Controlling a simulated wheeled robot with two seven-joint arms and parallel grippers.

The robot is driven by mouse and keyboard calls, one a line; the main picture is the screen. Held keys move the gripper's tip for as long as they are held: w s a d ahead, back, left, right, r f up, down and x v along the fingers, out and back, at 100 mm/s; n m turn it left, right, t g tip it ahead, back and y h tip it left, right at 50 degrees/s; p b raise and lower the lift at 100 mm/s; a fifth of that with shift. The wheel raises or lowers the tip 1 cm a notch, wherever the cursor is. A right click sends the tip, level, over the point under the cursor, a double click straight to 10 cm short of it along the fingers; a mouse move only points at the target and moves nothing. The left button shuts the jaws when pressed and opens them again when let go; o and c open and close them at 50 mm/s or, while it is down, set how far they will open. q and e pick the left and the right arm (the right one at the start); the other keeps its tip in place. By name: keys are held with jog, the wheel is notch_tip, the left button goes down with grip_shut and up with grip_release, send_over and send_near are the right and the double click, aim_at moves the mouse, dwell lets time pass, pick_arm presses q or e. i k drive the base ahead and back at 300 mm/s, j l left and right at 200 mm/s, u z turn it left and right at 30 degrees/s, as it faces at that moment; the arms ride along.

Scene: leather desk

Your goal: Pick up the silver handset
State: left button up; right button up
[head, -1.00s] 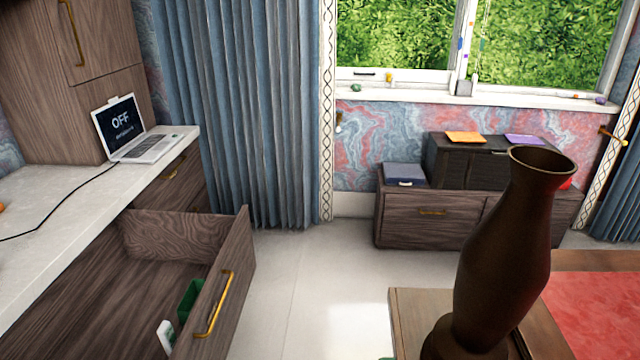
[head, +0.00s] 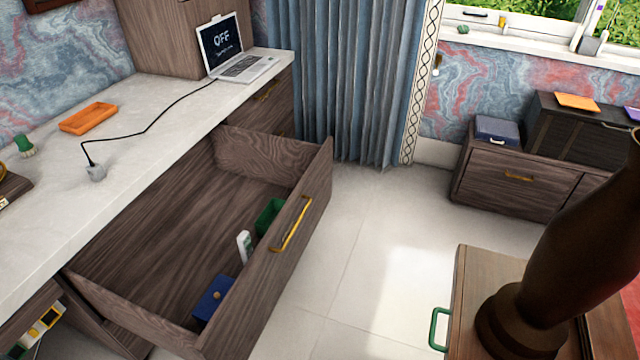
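I cannot tell for certain which thing is the silver handset. A slim pale, whitish item (head: 244,246) stands upright in the open drawer (head: 150,262), close to its front panel. A small grey object (head: 95,172) sits on the pale desktop at the end of a black cord. Neither of my grippers shows in the head view.
The drawer also holds a green container (head: 269,217) and a blue box (head: 213,299). On the desktop are a laptop (head: 238,66) reading OFF and an orange tray (head: 88,118). A dark vase (head: 575,255) stands at right. Floor between is clear.

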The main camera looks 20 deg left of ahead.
aim_at(243, 239)
jog(key=u, duration=1.1)
